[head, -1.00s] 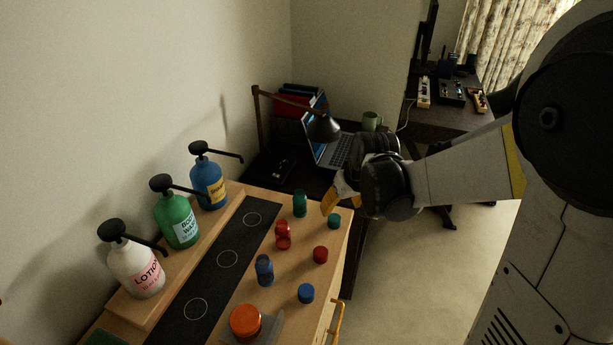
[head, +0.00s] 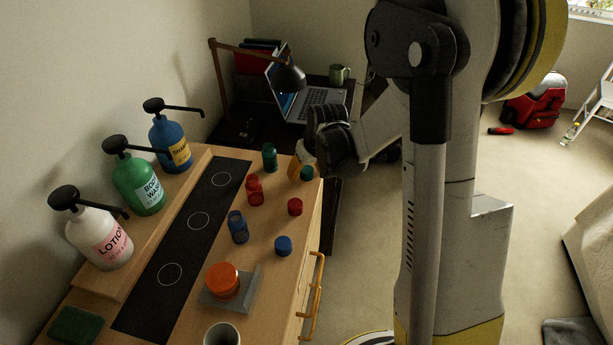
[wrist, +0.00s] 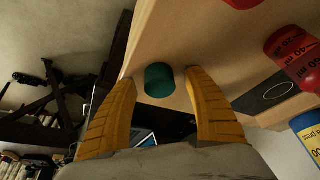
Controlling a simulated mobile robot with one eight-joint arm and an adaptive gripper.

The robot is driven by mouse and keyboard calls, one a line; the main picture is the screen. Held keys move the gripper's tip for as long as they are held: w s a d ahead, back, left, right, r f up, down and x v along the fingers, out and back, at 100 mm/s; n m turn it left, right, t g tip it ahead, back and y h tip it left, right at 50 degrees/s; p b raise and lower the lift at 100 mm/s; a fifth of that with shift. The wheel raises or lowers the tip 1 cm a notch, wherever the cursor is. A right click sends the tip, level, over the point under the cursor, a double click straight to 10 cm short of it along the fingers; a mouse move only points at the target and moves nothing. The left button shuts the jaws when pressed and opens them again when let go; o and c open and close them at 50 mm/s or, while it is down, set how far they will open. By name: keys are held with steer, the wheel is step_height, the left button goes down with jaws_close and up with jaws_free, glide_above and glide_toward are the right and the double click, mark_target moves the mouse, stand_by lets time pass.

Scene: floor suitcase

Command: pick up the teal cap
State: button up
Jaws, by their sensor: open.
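The teal cap (wrist: 159,80) lies on the wooden dresser top near its edge. In the wrist view it sits between the tips of my open gripper (wrist: 160,84), with a gap on both sides. In the head view the teal cap (head: 307,173) is at the far right corner of the dresser, partly hidden by my gripper (head: 298,168). A teal bottle (head: 269,157) stands to its left. A red cap (head: 295,207) and a blue cap (head: 283,245) lie nearer along the same edge.
A red bottle (head: 254,190) and a blue bottle (head: 238,227) stand nearby. Pump bottles line the raised shelf at left, with the green one (head: 138,176) in the middle. An orange jar (head: 222,280) sits on a grey stand. A lamp and a laptop (head: 309,102) are behind.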

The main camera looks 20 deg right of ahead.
steer(key=c, duration=0.8)
steer(key=shift+r, duration=0.1)
